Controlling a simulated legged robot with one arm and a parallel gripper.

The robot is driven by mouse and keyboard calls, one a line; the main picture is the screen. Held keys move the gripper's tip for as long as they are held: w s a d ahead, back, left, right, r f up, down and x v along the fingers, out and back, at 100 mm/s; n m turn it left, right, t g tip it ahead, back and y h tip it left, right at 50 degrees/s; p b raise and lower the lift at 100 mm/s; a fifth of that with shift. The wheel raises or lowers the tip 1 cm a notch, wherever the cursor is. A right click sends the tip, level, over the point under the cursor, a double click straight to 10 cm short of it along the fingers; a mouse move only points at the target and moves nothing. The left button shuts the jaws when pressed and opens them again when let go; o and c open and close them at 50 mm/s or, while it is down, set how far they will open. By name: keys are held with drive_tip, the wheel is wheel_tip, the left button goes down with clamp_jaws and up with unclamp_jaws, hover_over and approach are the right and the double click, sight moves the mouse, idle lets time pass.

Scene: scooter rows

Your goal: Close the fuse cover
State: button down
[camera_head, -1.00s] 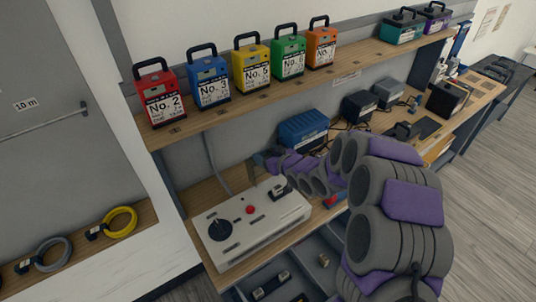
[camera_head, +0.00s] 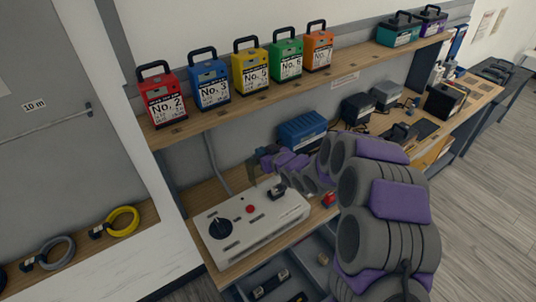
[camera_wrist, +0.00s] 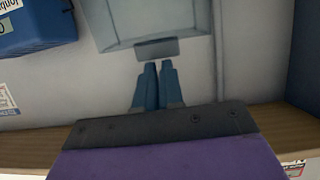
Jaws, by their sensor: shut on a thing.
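The white control box (camera_head: 262,234) lies on the lower shelf, with a black dial, a red button and a small dark part on its top. The fuse cover (camera_head: 252,173) seems to be the thin upright flap at the box's back edge; it is small and partly hidden here. In the wrist view a pale grey panel, which I take for the cover (camera_wrist: 150,20), has a darker tab on its lower edge. My gripper (camera_wrist: 158,66) has its blue fingers close together at this tab. In the head view my gripper (camera_head: 262,158) is beside the flap, its tips hard to make out.
Several coloured numbered cases, among them a red one (camera_head: 163,98), stand on the upper shelf above. A blue box (camera_head: 303,130) stands behind my arm. Below the shelf is an open drawer (camera_head: 275,285) with dark items. Cable coils (camera_head: 122,221) lie at the left.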

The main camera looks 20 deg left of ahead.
drive_tip(key=shift+a+f, duration=0.2)
